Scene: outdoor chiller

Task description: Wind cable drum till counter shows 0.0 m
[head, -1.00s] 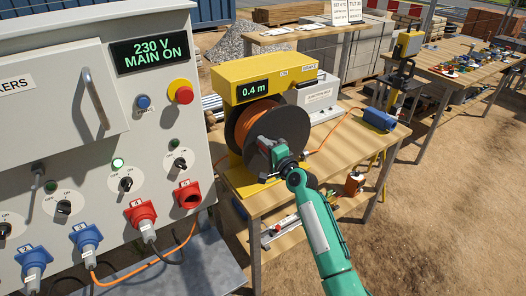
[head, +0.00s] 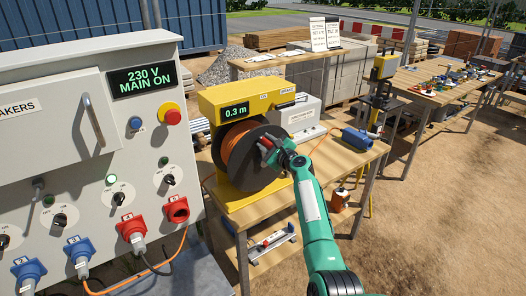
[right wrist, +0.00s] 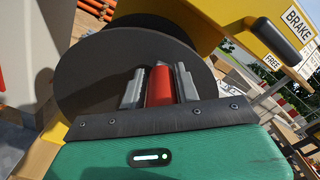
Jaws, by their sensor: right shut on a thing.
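The cable drum (head: 243,172) has dark round flanges and orange cable wound on it. It sits in a yellow housing (head: 207,103) on a wooden table. The counter (head: 235,112) on the housing reads 0.3 m. My right gripper (head: 268,146) is at the upper right of the drum's front flange. In the right wrist view its fingers are shut on a red crank handle (right wrist: 159,87) in front of the dark flange (right wrist: 85,75). The brake lever (right wrist: 275,40) shows at the upper right, near BRAKE and FREE labels. My left gripper is out of view.
A grey electrical cabinet (head: 60,130) with sockets and plugs stands close on the left; its display reads 230 V MAIN ON. A blue object (head: 359,140) lies on the wooden table (head: 335,160), right of the drum. Sandy ground is open on the right.

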